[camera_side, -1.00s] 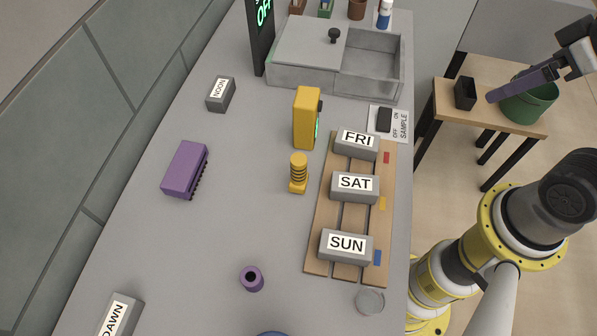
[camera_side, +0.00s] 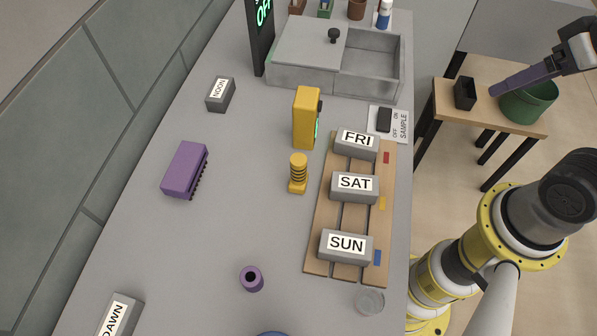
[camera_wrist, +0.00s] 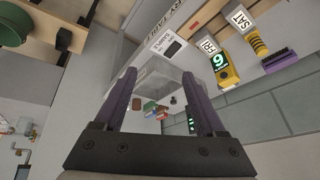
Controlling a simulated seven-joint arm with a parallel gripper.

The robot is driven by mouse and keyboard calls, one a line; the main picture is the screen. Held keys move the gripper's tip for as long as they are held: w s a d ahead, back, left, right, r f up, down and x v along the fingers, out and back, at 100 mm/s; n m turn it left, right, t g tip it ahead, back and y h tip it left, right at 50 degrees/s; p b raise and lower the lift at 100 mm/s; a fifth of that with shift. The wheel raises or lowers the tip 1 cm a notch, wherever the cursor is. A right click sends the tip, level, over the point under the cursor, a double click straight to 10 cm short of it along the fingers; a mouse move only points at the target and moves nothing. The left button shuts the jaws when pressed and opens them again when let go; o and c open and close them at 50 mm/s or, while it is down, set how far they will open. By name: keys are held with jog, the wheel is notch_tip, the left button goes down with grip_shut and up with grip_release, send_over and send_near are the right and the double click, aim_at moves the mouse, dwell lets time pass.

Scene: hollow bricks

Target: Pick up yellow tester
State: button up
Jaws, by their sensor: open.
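The yellow tester (camera_side: 306,118) stands upright on the grey counter, left of the wooden rack and in front of the grey basin. Its green display faces right. In the wrist view the yellow tester (camera_wrist: 229,75) is at the right, with a lit "9" on its screen. My gripper (camera_wrist: 158,73) is open and empty, its two purple fingers spread. In the side view my gripper (camera_side: 521,80) is at the upper right, over the small side table and far from the tester.
A yellow ringed piece (camera_side: 298,174) stands just in front of the tester. The wooden rack (camera_side: 313,254) holds grey FRI, SAT and SUN blocks. A purple block (camera_side: 184,169) lies to the left. A green bucket (camera_side: 530,104) and black holder (camera_side: 465,94) stand on the side table.

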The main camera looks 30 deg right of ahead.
jog(key=w+a+r+m+g, duration=0.1)
jog(key=w+a+r+m, duration=0.5)
jog(key=w+m, duration=0.55)
jog(key=m+g, duration=0.4)
send_over(299, 159)
notch_tip(299, 159, down, 12)
notch_tip(299, 159, down, 13)
jog(key=shift+r, duration=0.15)
grip_shut()
